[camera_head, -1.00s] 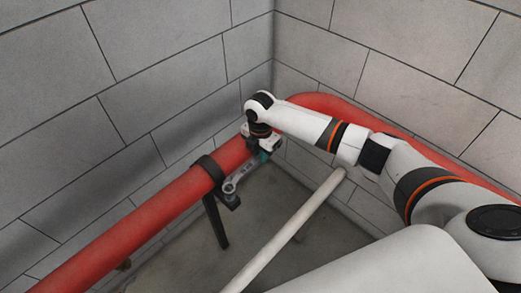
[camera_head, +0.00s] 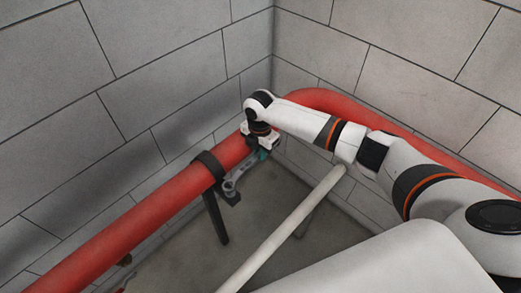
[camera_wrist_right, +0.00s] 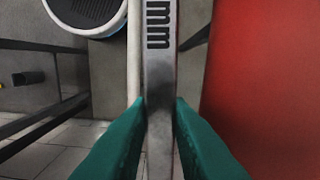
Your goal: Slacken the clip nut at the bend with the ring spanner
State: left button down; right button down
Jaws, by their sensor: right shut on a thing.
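The ring spanner (camera_head: 243,172) is a grey metal bar with a ring end, and it lies alongside the red pipe. My right gripper (camera_head: 263,153) is shut on its far part. In the right wrist view the spanner (camera_wrist_right: 159,75) runs between the green fingertips (camera_wrist_right: 158,115). The spanner's ring end (camera_head: 229,187) is at the black pipe clip (camera_head: 209,167), beside its lower lug. The nut is hidden or too small to make out, so I cannot tell whether the ring is seated on it. My left gripper is not in view.
The red pipe (camera_head: 130,220) runs along the left wall and bends at the corner. A dark post (camera_head: 216,220) supports the clip. A thin white pipe (camera_head: 290,228) crosses the open floor. Block walls (camera_head: 190,90) close in behind.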

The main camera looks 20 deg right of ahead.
jog(key=shift+p, duration=0.3)
dwell(0.4)
jog(key=shift+f+b, duration=0.95)
jog(key=shift+f, duration=0.4)
jog(key=shift+s+d+m+p, duration=0.2)
jog(key=shift+s+m+p, duration=0.15)
jog(key=shift+p, duration=0.4)
dwell(0.9)
jog(key=shift+r, duration=0.15)
jog(key=shift+r+p, duration=2.5)
jog(key=shift+a, duration=0.1)
